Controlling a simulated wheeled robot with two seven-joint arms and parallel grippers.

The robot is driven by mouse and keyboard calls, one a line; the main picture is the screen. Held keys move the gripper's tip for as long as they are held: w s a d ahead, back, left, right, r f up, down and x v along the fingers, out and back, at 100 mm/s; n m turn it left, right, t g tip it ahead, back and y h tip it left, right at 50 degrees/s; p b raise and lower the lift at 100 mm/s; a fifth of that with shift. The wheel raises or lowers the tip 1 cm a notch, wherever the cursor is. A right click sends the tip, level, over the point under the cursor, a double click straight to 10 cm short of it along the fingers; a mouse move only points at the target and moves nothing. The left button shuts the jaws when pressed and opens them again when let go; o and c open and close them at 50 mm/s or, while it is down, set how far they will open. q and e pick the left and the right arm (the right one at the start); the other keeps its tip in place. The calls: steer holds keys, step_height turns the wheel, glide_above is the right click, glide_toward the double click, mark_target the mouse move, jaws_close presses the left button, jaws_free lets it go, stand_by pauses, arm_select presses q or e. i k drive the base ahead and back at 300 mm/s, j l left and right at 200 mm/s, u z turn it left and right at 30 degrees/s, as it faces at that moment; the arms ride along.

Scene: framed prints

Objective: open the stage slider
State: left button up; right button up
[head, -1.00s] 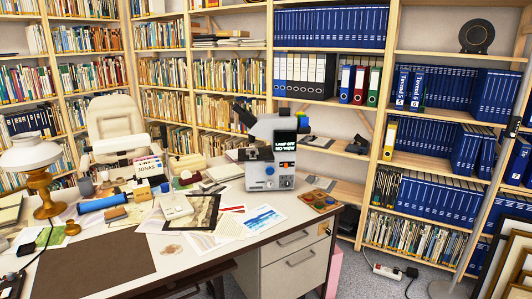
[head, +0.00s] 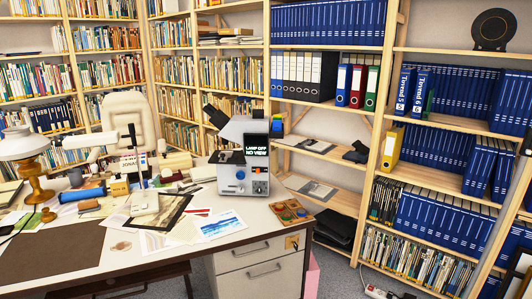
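A grey and white microscope-like instrument (head: 232,178) stands on the right part of the desk, near its back edge. Its small dark screen (head: 257,146) reads "LAMP OFF NO VIEW". I cannot pick out the stage slider at this size. Neither of my grippers shows in the head view.
The desk (head: 75,272) holds prints, papers and a dark brown mat (head: 45,252). A tray with coloured round pieces (head: 291,212) lies right of the instrument. A lamp (head: 28,165) stands at left. Bookshelves line the walls. Floor shows right of the drawers (head: 262,268).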

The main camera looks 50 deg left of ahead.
mark_target(224, 155)
steer(key=i+u, duration=0.25)
steer(key=i, duration=0.2)
steer(key=i+l+u, duration=0.25)
steer(key=i, duration=0.2)
